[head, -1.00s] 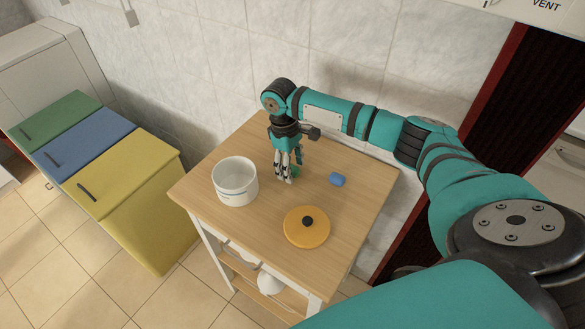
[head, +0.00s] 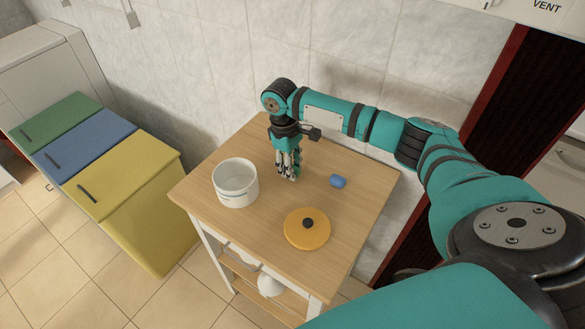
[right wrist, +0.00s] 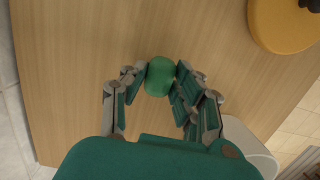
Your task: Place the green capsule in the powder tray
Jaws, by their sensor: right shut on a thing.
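The green capsule (right wrist: 161,76) is between the fingertips of my right gripper (right wrist: 158,80) in the right wrist view, with both fingers against its sides. In the head view my right gripper (head: 288,177) points down over the wooden table, to the right of the white pot, and its fingers mostly hide the capsule. I cannot tell whether the capsule touches the tabletop. No powder tray can be made out in these views. My left gripper is not in view.
The wooden table (head: 260,225) carries a white pot (head: 236,191), a blue capsule (head: 338,181) and an orange lid with a black knob (head: 307,223). Green, blue and yellow bins (head: 165,235) stand on the left. A tiled wall is behind the table.

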